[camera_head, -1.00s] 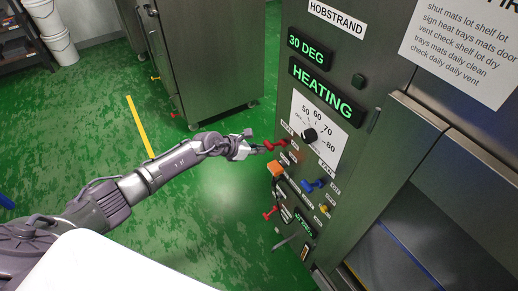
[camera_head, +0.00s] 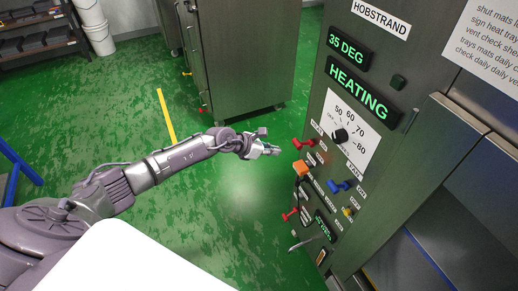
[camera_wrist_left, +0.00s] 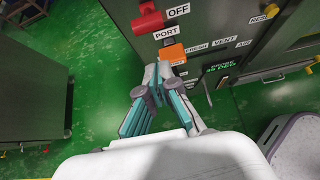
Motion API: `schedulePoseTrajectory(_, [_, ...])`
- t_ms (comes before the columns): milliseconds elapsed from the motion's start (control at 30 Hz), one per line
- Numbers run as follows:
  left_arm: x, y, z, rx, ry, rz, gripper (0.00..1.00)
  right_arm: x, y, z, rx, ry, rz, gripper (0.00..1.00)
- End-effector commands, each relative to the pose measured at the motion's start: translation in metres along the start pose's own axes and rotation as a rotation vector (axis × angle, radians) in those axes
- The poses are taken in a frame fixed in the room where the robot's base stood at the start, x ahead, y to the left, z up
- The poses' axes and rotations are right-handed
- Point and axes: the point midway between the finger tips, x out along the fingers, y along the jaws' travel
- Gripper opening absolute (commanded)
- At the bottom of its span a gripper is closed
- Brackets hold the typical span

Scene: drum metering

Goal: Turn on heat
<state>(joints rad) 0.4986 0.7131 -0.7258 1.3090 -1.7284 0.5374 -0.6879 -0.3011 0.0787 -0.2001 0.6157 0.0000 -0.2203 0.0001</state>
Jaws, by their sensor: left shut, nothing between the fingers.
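The control panel (camera_head: 366,187) stands on the right in the head view. Its lit displays read 35 DEG (camera_head: 348,48) and HEATING (camera_head: 358,89). A black dial (camera_head: 341,136) sits below them on a white scale. A red handle (camera_head: 303,144) sticks out at the panel's left edge; in the wrist view the red handle (camera_wrist_left: 148,20) is beside an OFF label. My left gripper (camera_head: 276,150) is shut and empty, left of the red handle and apart from it. In the wrist view its fingers (camera_wrist_left: 158,85) show below the orange block (camera_wrist_left: 172,54). My right gripper is not in view.
An orange block (camera_head: 300,168), a blue handle (camera_head: 341,186) and a lower red handle (camera_head: 290,214) also project from the panel. A steel cabinet (camera_head: 240,55) stands behind my left arm. White buckets (camera_head: 97,30) stand at the back left. Green floor (camera_head: 75,110) is open.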

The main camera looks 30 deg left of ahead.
Motion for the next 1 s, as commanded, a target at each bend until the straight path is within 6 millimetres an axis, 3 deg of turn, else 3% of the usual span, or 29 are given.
schedulePoseTrajectory(33, [-0.016,0.002,0.005,0.006,-0.001,0.003,0.0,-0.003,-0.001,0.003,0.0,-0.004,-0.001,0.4])
schedulePoseTrajectory(200, [-0.049,0.001,0.012,0.005,0.0,0.002,0.0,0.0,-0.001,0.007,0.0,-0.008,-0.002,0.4])
schedulePoseTrajectory(400, [-0.073,0.001,0.017,0.001,0.0,0.002,0.0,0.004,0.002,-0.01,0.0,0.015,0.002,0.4])
schedulePoseTrajectory(1000, [-0.078,0.0,0.02,-0.001,-0.002,0.001,0.0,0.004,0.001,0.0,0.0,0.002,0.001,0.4])
